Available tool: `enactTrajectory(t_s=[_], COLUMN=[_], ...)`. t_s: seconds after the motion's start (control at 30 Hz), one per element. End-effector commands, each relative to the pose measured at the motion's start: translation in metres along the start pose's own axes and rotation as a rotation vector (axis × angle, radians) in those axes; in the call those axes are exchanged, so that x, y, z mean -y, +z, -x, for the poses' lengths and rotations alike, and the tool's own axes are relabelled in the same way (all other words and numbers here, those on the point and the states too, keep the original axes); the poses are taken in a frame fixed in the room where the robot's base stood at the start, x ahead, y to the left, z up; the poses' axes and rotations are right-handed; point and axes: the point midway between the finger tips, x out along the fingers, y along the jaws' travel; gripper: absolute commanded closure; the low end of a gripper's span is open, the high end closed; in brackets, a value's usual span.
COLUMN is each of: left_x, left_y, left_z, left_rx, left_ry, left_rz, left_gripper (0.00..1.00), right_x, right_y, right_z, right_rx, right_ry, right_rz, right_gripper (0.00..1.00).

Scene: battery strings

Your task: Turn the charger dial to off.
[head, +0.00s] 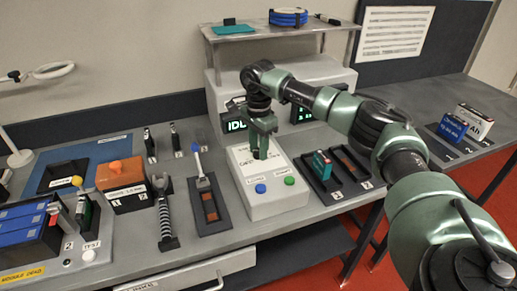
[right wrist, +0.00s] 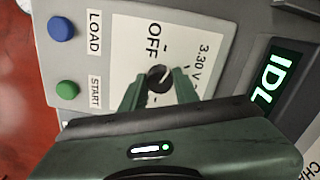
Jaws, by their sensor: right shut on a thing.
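The charger (head: 270,205) is a light grey box with a sloped panel. In the right wrist view its black dial (right wrist: 159,77) sits on the white panel (right wrist: 125,50) between labels reading OFF and 3.30 V. A pale mark on the dial slants toward the upper right, between the two labels; its exact setting is hard to tell. My right gripper (head: 261,154) points down at the panel, and its fingers (right wrist: 160,92) are shut on the dial from both sides. The dial is hidden behind the gripper in the head view. My left gripper is not in view.
A blue button (head: 261,188) marked LOAD and a green button (head: 290,180) marked START sit near the charger's front edge. The display (right wrist: 278,78) shows the start of IDLE. Black trays (head: 213,222) stand on both sides. A shelf (head: 270,32) is above.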

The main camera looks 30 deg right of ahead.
Motion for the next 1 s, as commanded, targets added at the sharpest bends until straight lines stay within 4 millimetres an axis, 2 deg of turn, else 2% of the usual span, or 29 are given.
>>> enactTrajectory(t_s=[0.2, 0.5, 1.0], left_x=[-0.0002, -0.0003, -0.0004], left_y=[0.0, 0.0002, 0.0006], left_z=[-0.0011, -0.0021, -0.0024], left_rx=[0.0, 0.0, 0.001], left_ry=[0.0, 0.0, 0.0], left_rz=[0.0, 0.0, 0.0], left_gripper=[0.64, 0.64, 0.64], right_x=[0.002, 0.0022, 0.0024], right_y=[-0.0011, -0.0012, -0.0014], right_z=[0.0035, 0.004, 0.0046], right_rx=[-0.001, -0.002, -0.003], right_ry=[-0.01, -0.01, -0.011], right_rz=[0.184, 0.368, 0.458], right_gripper=[1.0, 1.0, 1.0])
